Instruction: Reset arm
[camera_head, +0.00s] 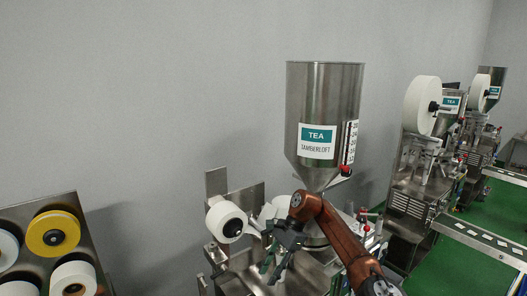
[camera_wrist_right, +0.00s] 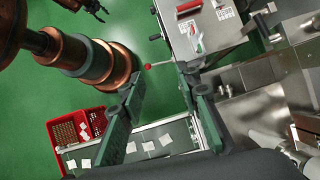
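My right arm comes in from the lower right in the head view. Its dark gripper (camera_head: 272,266) points down in front of the tea machine, below the steel hopper (camera_head: 305,102) labelled TEA. In the right wrist view, the two green fingers of this gripper (camera_wrist_right: 159,84) stand wide apart with nothing held between them. A red-knobbed lever (camera_wrist_right: 147,66) shows near the fingertips; whether it touches them I cannot tell. A dark claw-like part, seemingly my left gripper (camera_wrist_right: 92,9), shows cut off at the top left of the wrist view. The left gripper is not seen in the head view.
A white paper roll (camera_head: 226,222) sits on the machine, left of the gripper. A roll rack (camera_head: 95,235) with a yellow roll stands at the lower left. Another machine (camera_head: 405,185) stands at the right. A red crate (camera_wrist_right: 62,140) and a conveyor with packets (camera_wrist_right: 165,130) lie below.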

